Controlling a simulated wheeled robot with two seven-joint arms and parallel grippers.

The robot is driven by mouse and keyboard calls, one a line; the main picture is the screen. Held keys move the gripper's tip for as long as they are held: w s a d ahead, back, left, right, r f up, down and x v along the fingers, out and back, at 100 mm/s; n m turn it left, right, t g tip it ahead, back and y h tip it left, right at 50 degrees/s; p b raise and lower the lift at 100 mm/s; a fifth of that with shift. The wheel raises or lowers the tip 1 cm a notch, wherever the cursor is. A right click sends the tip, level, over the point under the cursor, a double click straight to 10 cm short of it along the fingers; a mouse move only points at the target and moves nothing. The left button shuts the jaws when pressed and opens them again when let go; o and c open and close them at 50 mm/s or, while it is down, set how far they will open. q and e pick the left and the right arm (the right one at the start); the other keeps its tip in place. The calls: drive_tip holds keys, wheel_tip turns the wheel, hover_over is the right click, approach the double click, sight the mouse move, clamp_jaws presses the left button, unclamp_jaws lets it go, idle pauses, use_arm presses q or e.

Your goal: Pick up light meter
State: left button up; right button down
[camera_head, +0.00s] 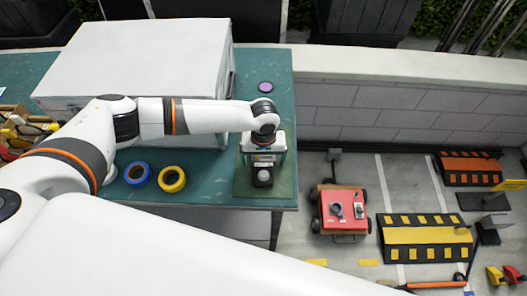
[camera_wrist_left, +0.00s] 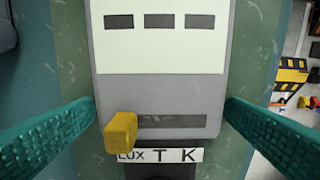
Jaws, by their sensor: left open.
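The light meter (camera_wrist_left: 160,90) is a grey box with a pale face, three dark windows, a yellow knob (camera_wrist_left: 120,132) and a strip lettered LUX T K. In the head view its dark front end with a pale dome (camera_head: 263,175) shows on a green mat (camera_head: 284,183) at the table's right end; my arm hides the rest. My left gripper (camera_head: 264,152) is over it, pointing down. In the left wrist view the teal fingers (camera_wrist_left: 162,108) are open, one on either side of the meter, with gaps to its sides. My right gripper is not in view.
A large white case (camera_head: 135,60) stands behind my left arm. A blue tape roll (camera_head: 137,173) and a yellow one (camera_head: 172,179) lie left of the meter. A purple disc (camera_head: 265,86) lies behind it. A red cart (camera_head: 340,208) stands on the floor beyond the table's right edge.

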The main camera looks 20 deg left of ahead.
use_arm(q)
drive_tip(key=c, duration=1.3)
drive_tip(key=shift+r, duration=0.1)
